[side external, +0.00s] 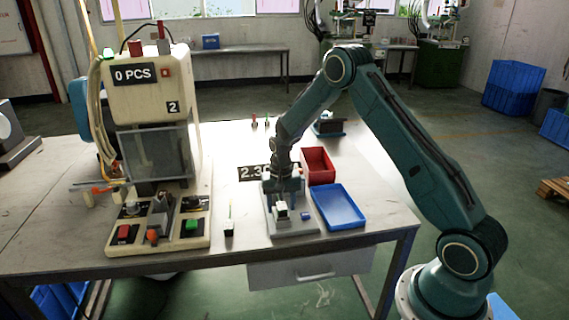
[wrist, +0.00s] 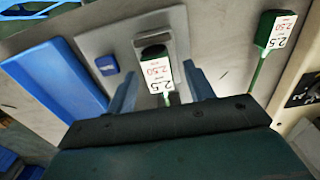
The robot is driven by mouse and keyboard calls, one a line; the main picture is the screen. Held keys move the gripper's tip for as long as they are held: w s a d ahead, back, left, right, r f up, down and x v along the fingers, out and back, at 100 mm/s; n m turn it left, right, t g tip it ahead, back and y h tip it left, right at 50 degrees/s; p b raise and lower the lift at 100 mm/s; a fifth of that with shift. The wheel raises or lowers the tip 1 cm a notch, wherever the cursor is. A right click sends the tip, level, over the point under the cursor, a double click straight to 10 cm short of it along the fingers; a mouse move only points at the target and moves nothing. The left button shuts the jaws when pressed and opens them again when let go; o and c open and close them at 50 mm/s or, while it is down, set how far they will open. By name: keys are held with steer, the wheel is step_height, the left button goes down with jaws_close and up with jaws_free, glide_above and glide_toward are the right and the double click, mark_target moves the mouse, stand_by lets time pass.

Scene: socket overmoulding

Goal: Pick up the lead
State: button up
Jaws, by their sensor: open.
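A lead with a dark green body and a white 2.5 / 2.50 label (wrist: 157,72) stands at the grey fixture (wrist: 96,40). In the wrist view it lies between the two fingers of my gripper (wrist: 164,78). My gripper is open, and I see no finger pressed on the lead. In the side view my gripper (side external: 283,188) is low over the fixture (side external: 298,230), and the lead's pale top (side external: 281,210) shows there. A second green lead with a similar label (wrist: 277,32) is to the right in the wrist view; in the side view it stands on the table (side external: 229,230).
A blue button (wrist: 107,65) is on the fixture. A blue tray (side external: 358,221) and a red bin (side external: 332,172) stand right of it. A moulding machine (side external: 156,92) reading 0 PCS stands left. A display (side external: 250,173) is partly hidden behind my arm.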

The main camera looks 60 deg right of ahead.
steer(key=shift+c, duration=0.4)
steer(key=c, duration=1)
steer(key=shift+r, duration=0.1)
step_height(320, 180, up, 20)
stand_by(0.5)
